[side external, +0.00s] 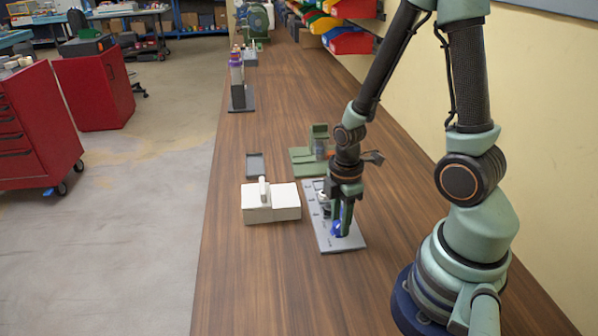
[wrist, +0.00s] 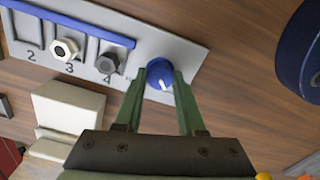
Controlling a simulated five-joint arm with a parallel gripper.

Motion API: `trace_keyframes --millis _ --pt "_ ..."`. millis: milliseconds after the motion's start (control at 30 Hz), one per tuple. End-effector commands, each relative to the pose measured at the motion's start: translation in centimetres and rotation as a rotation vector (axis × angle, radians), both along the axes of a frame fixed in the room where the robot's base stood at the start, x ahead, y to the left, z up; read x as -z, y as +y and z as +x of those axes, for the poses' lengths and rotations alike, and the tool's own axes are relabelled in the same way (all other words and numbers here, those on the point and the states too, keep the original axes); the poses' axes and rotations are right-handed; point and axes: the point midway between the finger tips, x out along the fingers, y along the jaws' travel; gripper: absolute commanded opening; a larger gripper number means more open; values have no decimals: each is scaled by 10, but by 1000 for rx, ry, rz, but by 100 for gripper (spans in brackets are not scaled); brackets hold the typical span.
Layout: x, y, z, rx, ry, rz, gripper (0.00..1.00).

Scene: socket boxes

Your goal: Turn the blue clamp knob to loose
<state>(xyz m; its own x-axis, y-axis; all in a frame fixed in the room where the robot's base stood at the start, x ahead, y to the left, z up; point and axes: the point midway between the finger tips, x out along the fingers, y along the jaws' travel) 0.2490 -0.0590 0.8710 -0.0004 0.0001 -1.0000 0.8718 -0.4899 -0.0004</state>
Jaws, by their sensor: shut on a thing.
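The blue clamp knob (wrist: 160,74) sits at one end of the light grey panel (wrist: 195,51), with a white pointer mark on its face. My gripper (wrist: 162,82) has its two green fingers on either side of the knob and is shut on it. In the side external view my gripper (side external: 341,222) points straight down at the near end of the panel (side external: 350,242). The blue knob (side external: 336,229) shows only partly there, between the fingers. A blue bar (wrist: 75,25) runs along the panel's numbered slots.
A white nut (wrist: 64,49) and a dark nut (wrist: 108,64) sit in panel slots. A white box (side external: 270,203) stands left of the panel. A green fixture (side external: 303,160) and a dark tray (side external: 255,165) are behind. The wooden bench is clear in front.

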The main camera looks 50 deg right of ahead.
Motion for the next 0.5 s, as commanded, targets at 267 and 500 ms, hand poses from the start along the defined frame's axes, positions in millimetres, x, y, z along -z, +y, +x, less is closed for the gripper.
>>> trace_keyframes --millis 267,500 --pt "0 0 0 -6 0 0 0" --pt "0 0 0 -5 0 0 69"
